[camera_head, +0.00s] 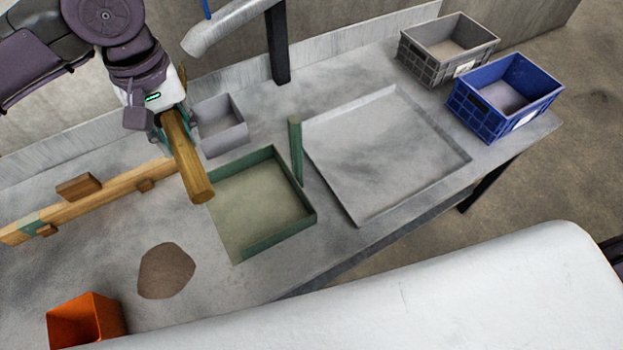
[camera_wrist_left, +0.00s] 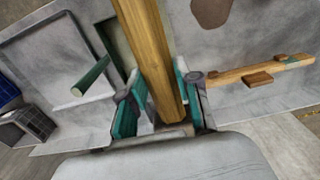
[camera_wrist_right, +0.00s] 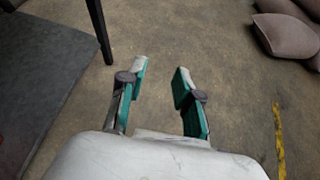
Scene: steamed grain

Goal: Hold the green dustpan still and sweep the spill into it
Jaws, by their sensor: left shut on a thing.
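The green dustpan (camera_head: 262,205) lies on the grey table, with raised walls at its back and right. Its green handle (camera_head: 296,150) stands up at the back right corner and also shows in the left wrist view (camera_wrist_left: 90,76). The spill (camera_head: 166,270) is a flat brown patch left of the dustpan, apart from it. My left gripper (camera_head: 172,118) is shut on a thick wooden bar (camera_head: 188,160). The bar's near end overlaps the dustpan's left back edge in the head view; I cannot tell whether they touch. My right gripper (camera_wrist_right: 161,72) is open and empty above the floor.
A wooden rail (camera_head: 100,200) with small blocks lies at the left. A grey box (camera_head: 220,125) stands behind the dustpan and an orange box (camera_head: 86,320) front left. A shallow grey tray (camera_head: 385,150), a grey crate (camera_head: 449,48) and a blue crate (camera_head: 504,96) are to the right.

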